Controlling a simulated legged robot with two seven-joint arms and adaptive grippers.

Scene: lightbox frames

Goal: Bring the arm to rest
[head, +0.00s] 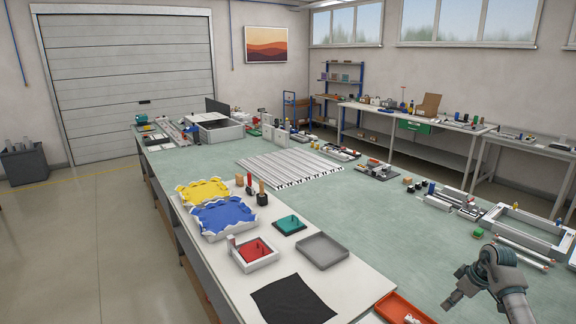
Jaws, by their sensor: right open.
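My right arm (508,282) comes in from the lower right edge. Its gripper (450,304) is held over the right part of the green table surface and points left and down. The gripper is open, and I see nothing between its fingers. My left arm and left gripper are not in view.
The long table (330,213) carries an orange tray (385,301), a grey tray (322,251), a black cloth (291,300), a red-lined box (256,253) and blue (222,215) and yellow (203,192) pieces. A white frame (527,227) lies at the right. The middle is clear.

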